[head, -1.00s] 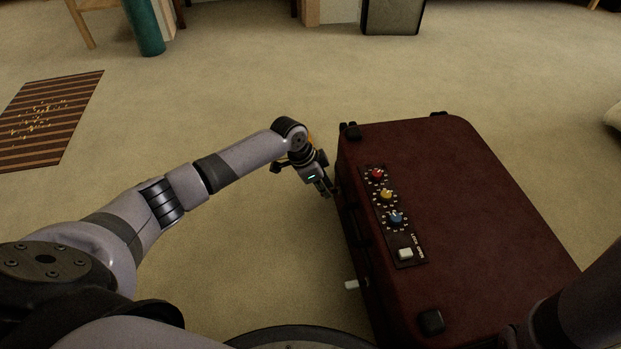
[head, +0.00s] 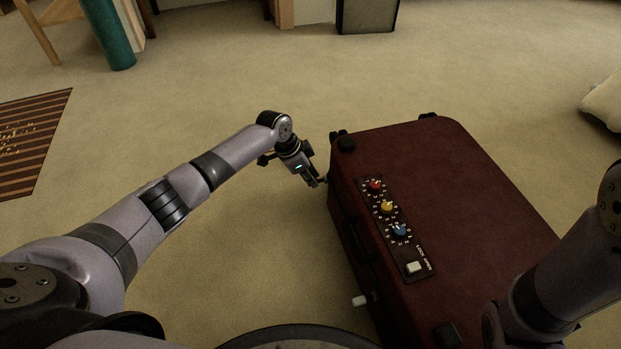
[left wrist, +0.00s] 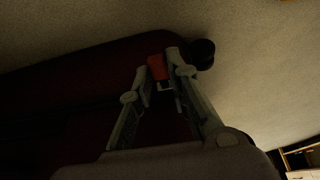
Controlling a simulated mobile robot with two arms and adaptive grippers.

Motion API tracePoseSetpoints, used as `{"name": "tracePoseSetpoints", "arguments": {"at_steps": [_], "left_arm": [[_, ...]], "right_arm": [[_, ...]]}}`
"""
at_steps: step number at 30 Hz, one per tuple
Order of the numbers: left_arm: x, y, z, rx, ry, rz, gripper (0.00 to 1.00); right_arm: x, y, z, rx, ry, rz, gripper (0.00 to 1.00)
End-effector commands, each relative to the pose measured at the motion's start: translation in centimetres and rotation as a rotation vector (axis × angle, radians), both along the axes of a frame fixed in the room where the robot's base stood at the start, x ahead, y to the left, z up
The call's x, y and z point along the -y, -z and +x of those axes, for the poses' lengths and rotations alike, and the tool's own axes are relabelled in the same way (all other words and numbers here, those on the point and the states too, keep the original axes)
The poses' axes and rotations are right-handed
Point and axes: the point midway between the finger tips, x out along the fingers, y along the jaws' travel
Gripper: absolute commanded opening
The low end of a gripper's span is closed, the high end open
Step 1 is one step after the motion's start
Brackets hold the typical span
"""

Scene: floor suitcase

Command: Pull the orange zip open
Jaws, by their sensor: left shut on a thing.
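The dark red suitcase (head: 465,200) lies on the carpet to the right of centre in the head view. My left gripper (head: 318,181) is at its left side, near the far left corner. In the left wrist view, the orange zip pull (left wrist: 156,68) shows between the fingertips of my left gripper (left wrist: 161,70), which is shut on it against the dark suitcase side. The zip pull is hidden in the head view. My right arm enters at the right of the head view, but its gripper is out of view.
The suitcase top has a panel with red (head: 375,185), yellow (head: 387,206) and blue (head: 399,231) dials and a white button (head: 414,267). A white tab (head: 360,301) sticks out of its left side. Carpet is clear left of the suitcase. A striped mat (head: 30,150) lies far left.

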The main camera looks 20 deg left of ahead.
Motion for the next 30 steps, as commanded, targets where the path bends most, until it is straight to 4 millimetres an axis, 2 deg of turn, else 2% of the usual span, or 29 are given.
{"name": "tracePoseSetpoints", "arguments": {"at_steps": [1, 2, 10, 22, 26, 30], "left_arm": [[-0.5, -0.2, 0.4, 0.013, -0.007, 0.006, 0.00], [-0.5, -0.2, 0.4, 0.014, -0.007, 0.007, 0.18], [-0.4, -0.1, 0.3, 0.011, -0.006, 0.005, 0.36], [-0.4, -0.6, 0.1, 0.008, -0.003, 0.003, 0.37], [-1.1, -2.3, -0.3, 0.010, -0.004, 0.004, 0.37], [-2.0, -5.2, -1.0, 0.011, -0.004, 0.004, 0.37]], "right_arm": [[0.0, 0.0, 0.1, -0.003, 0.000, 0.000, 0.40], [0.0, 0.0, 0.2, -0.005, 0.001, 0.000, 0.40], [-0.1, 0.0, 0.6, -0.014, -0.001, 0.001, 0.40], [-0.1, 0.0, 0.7, -0.020, -0.005, 0.003, 0.40], [-0.1, 0.0, 0.6, -0.017, -0.003, 0.002, 0.40], [-0.1, 0.1, 0.6, -0.016, -0.003, 0.002, 0.40]]}}
